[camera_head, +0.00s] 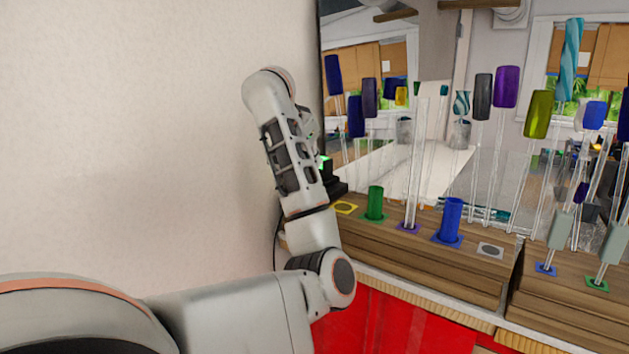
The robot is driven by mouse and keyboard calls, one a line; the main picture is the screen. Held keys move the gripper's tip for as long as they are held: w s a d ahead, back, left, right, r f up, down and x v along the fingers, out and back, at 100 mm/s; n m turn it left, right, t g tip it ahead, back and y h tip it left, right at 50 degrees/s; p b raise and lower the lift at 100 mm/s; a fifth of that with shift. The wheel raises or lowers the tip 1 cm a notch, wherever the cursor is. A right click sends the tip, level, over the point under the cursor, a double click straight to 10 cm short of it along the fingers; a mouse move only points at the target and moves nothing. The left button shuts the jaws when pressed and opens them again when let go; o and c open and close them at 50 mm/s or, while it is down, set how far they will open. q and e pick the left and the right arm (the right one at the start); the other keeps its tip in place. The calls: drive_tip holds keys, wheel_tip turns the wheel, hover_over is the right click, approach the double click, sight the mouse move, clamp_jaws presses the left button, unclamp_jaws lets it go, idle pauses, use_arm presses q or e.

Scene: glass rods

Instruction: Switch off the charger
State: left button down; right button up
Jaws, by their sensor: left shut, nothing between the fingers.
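A small black device, which looks like the charger (333,184), stands at the left end of the wooden rack against the wall. A green light (325,162) glows on its upper part. My left arm comes in from the left, bends up and folds over in front of the wall. My left gripper (311,127) is mostly hidden behind my own arm, just above the charger. It is shut and empty. I cannot tell whether it touches the charger. The charger's switch cannot be made out. My right gripper is out of view.
A wooden rack (478,284) right of the charger holds upright glass rods with coloured ends, including a green tube (375,203) and a blue tube (451,220). A second rack (560,309) stands at the right. A mirror (400,60) rises behind. The plain wall (130,130) fills the left.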

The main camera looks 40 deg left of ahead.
use_arm(q)
drive_tip(key=f, duration=0.1)
drive_tip(key=w+f, duration=0.1)
drive_tip(key=a+f, duration=0.1)
drive_tip(key=f, duration=0.1)
drive_tip(key=shift+w+f, duration=0.1)
drive_tip(key=shift+w, duration=0.1)
drive_tip(key=shift+f, duration=0.55)
